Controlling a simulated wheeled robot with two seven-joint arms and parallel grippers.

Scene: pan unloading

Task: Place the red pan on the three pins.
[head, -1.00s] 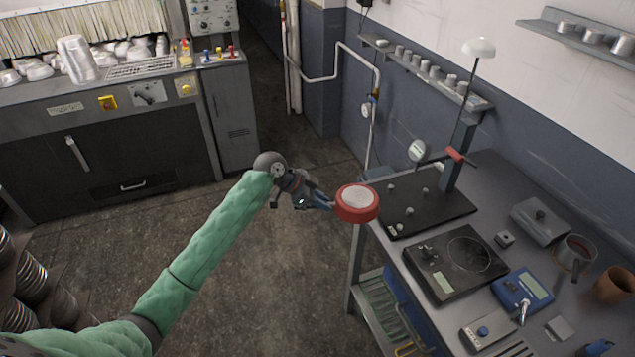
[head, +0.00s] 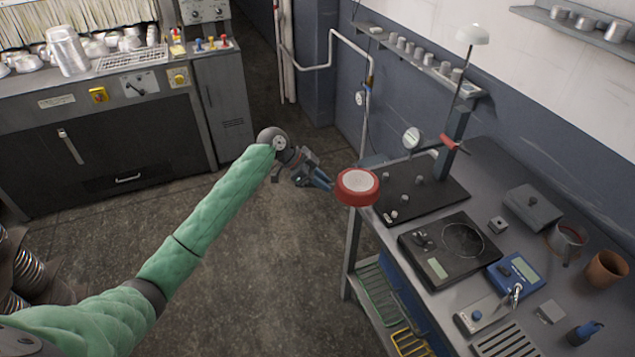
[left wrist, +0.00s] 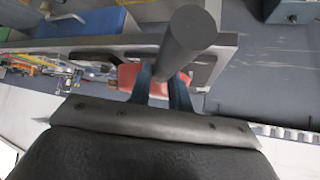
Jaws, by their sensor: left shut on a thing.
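The red pan (head: 357,187), round with a pale inner face, is held in the air by my left gripper (head: 328,187) at the left edge of the bench. The gripper is shut on the pan's left side. In the left wrist view, the gripper's two blue fingers (left wrist: 163,92) are close together, with the red pan (left wrist: 128,76) partly hidden behind them. The small pins (head: 405,198) stand on the black plate (head: 450,195), just right of the pan. The pan is apart from the pins. My right gripper is not in view.
A dial gauge (head: 412,138) on a post with a red handle stands behind the plate. A black device (head: 440,268), a blue meter (head: 515,272) and a brown pot (head: 606,268) fill the bench to the right. Floor left of the bench is clear.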

